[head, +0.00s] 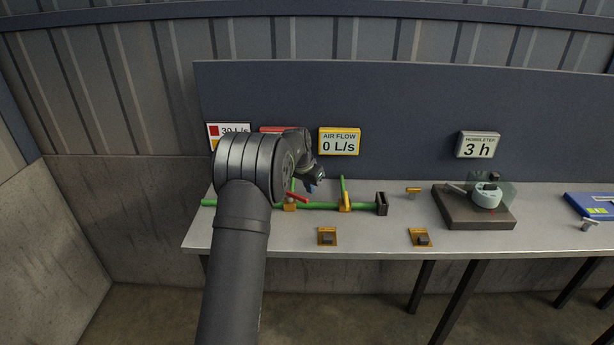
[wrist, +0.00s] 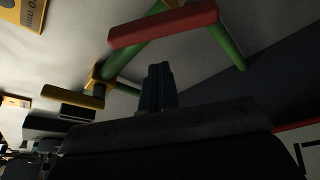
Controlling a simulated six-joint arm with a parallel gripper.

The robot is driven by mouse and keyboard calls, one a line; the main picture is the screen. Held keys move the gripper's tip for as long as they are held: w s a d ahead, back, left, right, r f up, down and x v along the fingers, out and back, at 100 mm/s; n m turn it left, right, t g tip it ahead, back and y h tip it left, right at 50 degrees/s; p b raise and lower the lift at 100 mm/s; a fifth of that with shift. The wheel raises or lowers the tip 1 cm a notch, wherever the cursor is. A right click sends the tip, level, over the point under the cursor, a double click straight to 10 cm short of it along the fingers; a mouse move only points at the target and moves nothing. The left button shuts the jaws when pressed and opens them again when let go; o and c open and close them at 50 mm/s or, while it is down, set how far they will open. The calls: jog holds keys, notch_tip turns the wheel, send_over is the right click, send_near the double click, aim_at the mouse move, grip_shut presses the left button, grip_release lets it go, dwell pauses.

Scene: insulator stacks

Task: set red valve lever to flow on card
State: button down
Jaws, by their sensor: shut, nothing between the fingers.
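The red valve lever (head: 299,196) sits at an angle on an orange valve body (head: 290,207) on the green pipe (head: 320,206). In the wrist view the lever (wrist: 165,25) is a red bar above my fingertips. My gripper (head: 312,188) is shut and empty, close beside the lever; its closed fingers (wrist: 158,72) appear apart from the lever in the wrist view. The card (head: 234,128) on the back panel reads 30 L/s beside a red square; my arm hides its lower part. The yellow air flow display (head: 339,142) reads 0 L/s.
A yellow valve lever (head: 345,203) stands to the right on the same pipe, which ends at a dark block (head: 382,203). Two orange plates with dark blocks lie at the table's front edge. A brown base (head: 473,219) with a pale device stands farther right.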

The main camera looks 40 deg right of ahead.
aim_at(300, 197)
jog(key=shift+s+a+r, duration=0.1)
jog(key=shift+a+r, duration=0.1)
jog(key=shift+a, duration=0.25)
jog(key=shift+s+a+r, duration=0.1)
jog(key=shift+a+r, duration=0.1)
jog(key=shift+a, duration=0.2)
jog(key=shift+s+a, duration=0.2)
jog(key=shift+a, duration=0.8)
jog(key=shift+a+f, duration=0.1)
jog(key=shift+s+a+m, duration=0.2)
jog(key=shift+a+m, duration=0.4)
jog(key=shift+a, duration=0.15)
jog(key=shift+d, duration=0.1)
